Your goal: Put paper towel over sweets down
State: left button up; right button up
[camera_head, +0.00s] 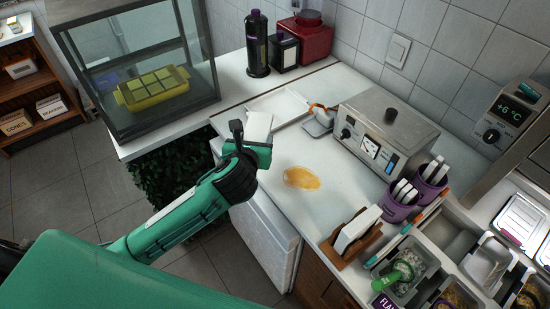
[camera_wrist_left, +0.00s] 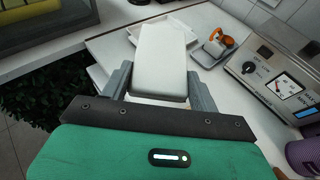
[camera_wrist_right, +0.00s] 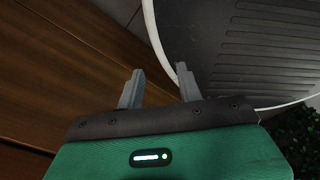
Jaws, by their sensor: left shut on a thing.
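My left gripper (camera_head: 256,146) is shut on a white, folded paper towel (camera_head: 259,125). In the left wrist view the paper towel (camera_wrist_left: 160,58) stands out between the two fingers as a thick pale block. It is held over the near end of a white tray (camera_head: 280,103) on the counter; I cannot tell whether they touch. Pale yellow-green square sweets (camera_head: 160,80) lie in a yellow dish inside the glass case, left of my left gripper. My right gripper (camera_wrist_right: 158,82) is in its wrist view only, with its fingers apart and nothing between them.
An orange spill (camera_head: 300,178) lies on the counter right of my left gripper. A wooden holder with white towels (camera_head: 357,229), purple cups (camera_head: 403,197) and a metal appliance (camera_head: 388,135) stand further right. The glass case (camera_head: 88,97) borders the left; dark bottles (camera_head: 257,45) stand behind.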

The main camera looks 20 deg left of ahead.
pick_arm(q)
jog(key=w+d+r+b, duration=0.3)
jog(key=w+r, duration=0.1)
jog(key=w, duration=0.3)
send_over(274, 164)
notch_tip(274, 164, down, 15)
jog(key=shift+s+f, duration=0.1)
notch_tip(274, 164, down, 4)
jog(key=shift+b, duration=0.3)
jog(key=shift+f, duration=0.3)
pick_arm(e)
jog(key=f, duration=0.5)
jog(key=shift+s+d, duration=0.2)
jog(key=shift+d, duration=0.2)
jog(key=shift+r, duration=0.1)
pick_arm(q)
jog(key=o, duration=0.9)
jog(key=shift+f, duration=0.1)
jog(key=shift+o, duration=0.2)
pick_arm(e)
jog(key=shift+a, duration=0.15)
